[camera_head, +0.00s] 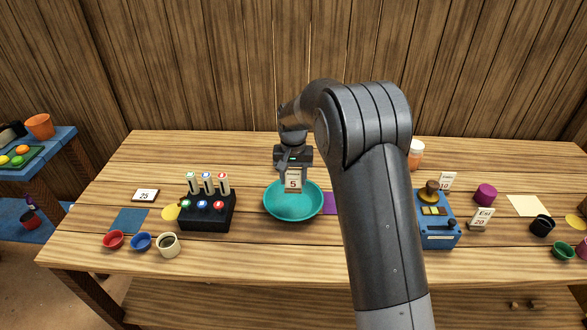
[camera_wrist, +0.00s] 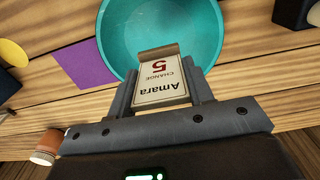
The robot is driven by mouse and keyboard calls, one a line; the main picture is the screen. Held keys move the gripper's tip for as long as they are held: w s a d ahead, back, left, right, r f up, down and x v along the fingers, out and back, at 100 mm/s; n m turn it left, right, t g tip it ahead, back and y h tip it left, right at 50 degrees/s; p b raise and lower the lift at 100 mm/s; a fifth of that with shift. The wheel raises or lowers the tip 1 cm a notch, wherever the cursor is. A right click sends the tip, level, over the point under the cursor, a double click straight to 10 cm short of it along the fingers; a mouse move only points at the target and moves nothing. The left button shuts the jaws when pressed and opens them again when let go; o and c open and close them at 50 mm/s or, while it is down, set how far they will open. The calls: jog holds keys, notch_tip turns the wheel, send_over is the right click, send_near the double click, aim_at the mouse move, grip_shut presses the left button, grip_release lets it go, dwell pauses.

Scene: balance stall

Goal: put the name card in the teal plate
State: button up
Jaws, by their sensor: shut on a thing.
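The name card (camera_head: 293,182) is a small pale card showing a 5; in the wrist view the card (camera_wrist: 162,82) reads "Amara", "CHANGE" and "5". My gripper (camera_head: 293,170) is shut on it, with one finger at each side edge in the wrist view (camera_wrist: 162,92). The teal plate (camera_head: 293,214) is a round, shallow dish on the table, empty where it shows. In the head view the card overlaps the plate's back part; in the wrist view its far end overlaps the near rim of the plate (camera_wrist: 112,40). I cannot tell its exact height above the plate.
A black rack with vials (camera_head: 207,212) stands left of the plate. A purple mat (camera_head: 330,204) lies close to its right, partly behind my arm. A blue device (camera_head: 438,234) and other cards (camera_head: 481,220) are farther right. Small cups (camera_head: 141,241) stand at front left.

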aim_at(293, 188)
jog(key=shift+f, duration=2.6)
jog(key=o, duration=1.1)
jog(key=shift+c, duration=0.2)
notch_tip(293, 188, up, 7)
jog(key=shift+f, duration=0.1)
